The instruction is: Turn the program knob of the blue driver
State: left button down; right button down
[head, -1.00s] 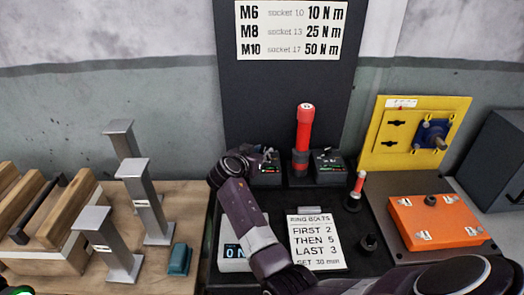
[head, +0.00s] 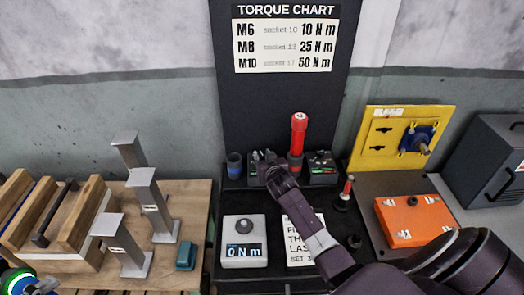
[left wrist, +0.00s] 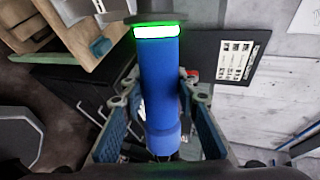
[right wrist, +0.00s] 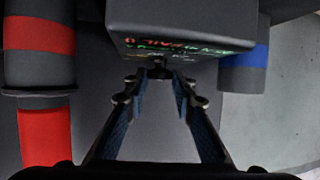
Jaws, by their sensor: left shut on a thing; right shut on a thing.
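The blue driver (left wrist: 162,90) is upright between the fingers of my left gripper (left wrist: 165,110), which is shut on it; its lit green-white ring is at the top. In the head view the driver (head: 18,278) shows in the lower left corner. My right gripper (head: 270,160) is at a small dark control box (head: 253,170) on the back shelf. In the right wrist view the right fingertips (right wrist: 158,84) close around a small dark knob (right wrist: 160,72) on the box's face (right wrist: 185,45); the fingers partly hide it. Small green and red writing is upside down there.
A red driver (head: 298,130) stands right of the box, a blue holder (head: 234,165) left of it. A second box (head: 322,168) is beyond the red driver. A torque meter (head: 243,252) reads 0 N m. Grey posts (head: 150,205) stand on the left bench.

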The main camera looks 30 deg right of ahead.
jog(key=shift+r, duration=0.1)
dwell(0.3)
jog(key=c, duration=1.7)
grip_release()
jog(key=shift+w, duration=0.1)
jog(key=v, duration=1.2)
jog(key=shift+d, duration=0.15)
